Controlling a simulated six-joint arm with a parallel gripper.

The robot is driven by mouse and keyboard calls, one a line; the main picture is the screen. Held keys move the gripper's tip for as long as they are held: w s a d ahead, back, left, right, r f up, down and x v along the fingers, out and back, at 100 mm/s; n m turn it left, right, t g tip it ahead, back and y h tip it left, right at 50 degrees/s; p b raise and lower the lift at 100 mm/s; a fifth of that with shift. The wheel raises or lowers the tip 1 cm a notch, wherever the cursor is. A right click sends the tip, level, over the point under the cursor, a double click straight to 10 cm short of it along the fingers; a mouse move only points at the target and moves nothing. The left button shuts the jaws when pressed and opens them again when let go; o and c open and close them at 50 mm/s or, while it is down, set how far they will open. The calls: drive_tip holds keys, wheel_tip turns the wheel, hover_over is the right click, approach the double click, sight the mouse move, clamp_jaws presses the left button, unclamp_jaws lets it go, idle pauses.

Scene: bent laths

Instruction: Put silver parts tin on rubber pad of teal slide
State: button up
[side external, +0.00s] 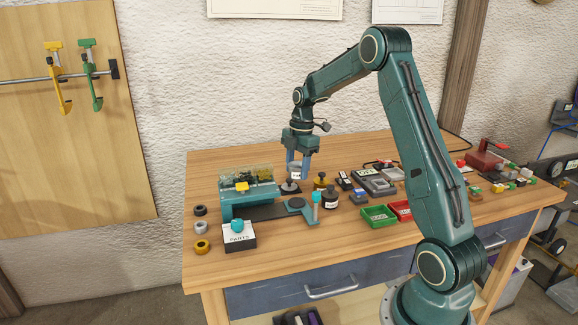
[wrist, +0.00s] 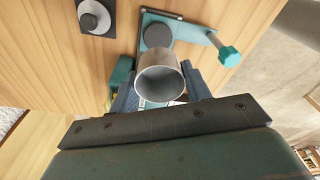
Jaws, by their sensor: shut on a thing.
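My gripper (side external: 298,168) is shut on the silver parts tin (side external: 295,173) and holds it above the bench. In the wrist view the tin (wrist: 161,82) sits between my two fingers (wrist: 160,88), with its round open mouth towards the camera. The teal slide (side external: 248,196) stands on the bench, to the left of and below my gripper in the side view. Its round dark rubber pad (side external: 297,203) is bare and lies below the tin. In the wrist view the pad (wrist: 160,35) shows just beyond the tin's rim.
A teal-topped handle (side external: 316,197) rises beside the pad.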

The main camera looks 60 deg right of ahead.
sight(296, 202)
drive_tip(key=shift+f, duration=4.1)
drive_tip(key=shift+f, duration=0.1)
drive_tip(key=o, duration=1)
drive_tip(key=r, duration=0.4)
drive_tip(key=d+r, duration=0.1)
drive_tip(key=r, duration=0.7)
drive_tip(key=shift+s+d, duration=0.2)
drive_tip(key=shift+s, duration=0.05)
drive_tip(key=shift+r, duration=0.1)
